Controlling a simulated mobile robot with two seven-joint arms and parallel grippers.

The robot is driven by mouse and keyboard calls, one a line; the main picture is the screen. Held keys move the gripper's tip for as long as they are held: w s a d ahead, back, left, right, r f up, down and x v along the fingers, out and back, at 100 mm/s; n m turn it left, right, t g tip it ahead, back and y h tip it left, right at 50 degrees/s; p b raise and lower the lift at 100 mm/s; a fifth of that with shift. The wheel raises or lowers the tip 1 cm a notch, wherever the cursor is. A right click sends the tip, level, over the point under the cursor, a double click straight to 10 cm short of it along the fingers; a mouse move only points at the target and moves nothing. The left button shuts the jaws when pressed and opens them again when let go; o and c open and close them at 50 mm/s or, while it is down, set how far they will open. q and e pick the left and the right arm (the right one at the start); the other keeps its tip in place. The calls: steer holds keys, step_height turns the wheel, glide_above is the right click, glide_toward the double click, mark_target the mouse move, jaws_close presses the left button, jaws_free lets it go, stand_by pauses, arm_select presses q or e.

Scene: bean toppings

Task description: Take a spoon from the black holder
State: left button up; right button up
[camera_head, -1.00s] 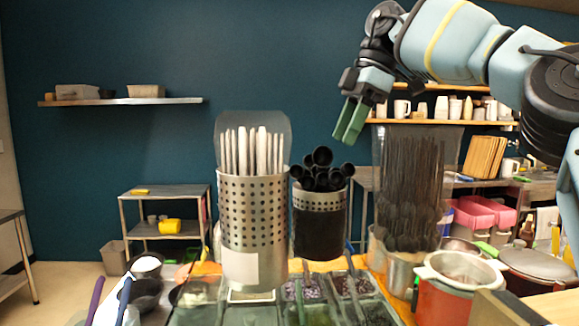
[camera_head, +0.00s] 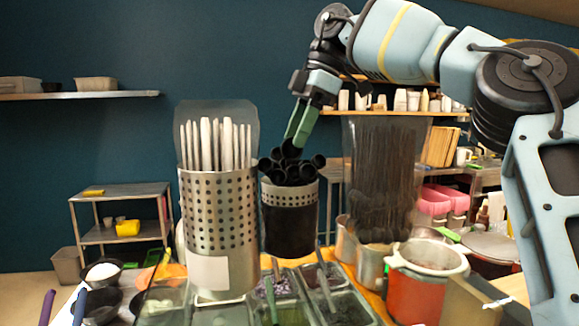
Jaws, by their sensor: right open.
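The black holder (camera_head: 290,225) with a perforated metal rim stands in the middle, behind the topping trays. Several black spoons (camera_head: 290,168) stand upright in it, their round ends showing above the rim. My right gripper (camera_head: 298,130) has green fingers pointing down, just above the spoon ends. It is open. The fingertips are close to the tops of the spoons; I cannot tell whether they touch. My left gripper is not in view.
A tall perforated metal holder (camera_head: 218,225) with pale sticks stands left of the black holder. A clear container (camera_head: 383,175) with dark utensils stands to the right. A red pot (camera_head: 425,285) is at front right, and topping trays (camera_head: 345,308) lie in front.

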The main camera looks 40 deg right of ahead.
mark_target(287, 153)
steer(key=b+x, duration=0.1)
steer(key=x, duration=0.4)
steer(key=shift+w+f, duration=0.1)
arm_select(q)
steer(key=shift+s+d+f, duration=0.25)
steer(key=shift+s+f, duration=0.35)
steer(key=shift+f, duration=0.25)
arm_select(e)
steer(key=shift+a, duration=0.1)
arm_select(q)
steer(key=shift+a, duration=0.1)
arm_select(e)
steer(key=c, duration=1)
steer(key=shift+c, duration=0.2)
